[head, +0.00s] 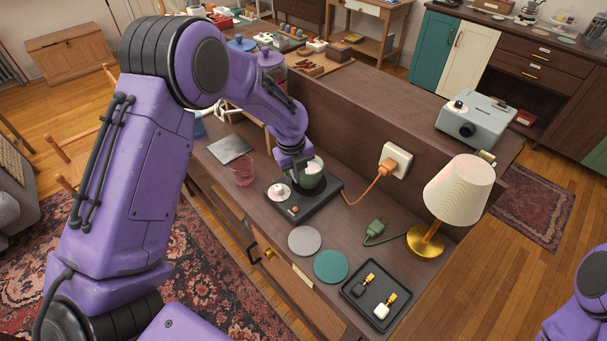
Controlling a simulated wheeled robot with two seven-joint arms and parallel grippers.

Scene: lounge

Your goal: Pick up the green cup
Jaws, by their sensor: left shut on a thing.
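The green cup (313,181) is dark green with a pale inside. It is upright, over a black base (322,199) on the brown cabinet; I cannot tell whether it touches the base. My left gripper (297,176) reaches down from above and is shut on the green cup at its left side. The fingers partly hide the cup. A purple part of my right arm shows at the lower right edge, but its gripper is out of the picture.
Close by are a white-lidded item (279,191), a pink glass (242,171), an orange plug in a wall socket (396,161), a green plug (375,229), a lamp (457,190), two round coasters (331,266) and a black tray (350,296). A raised panel stands behind.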

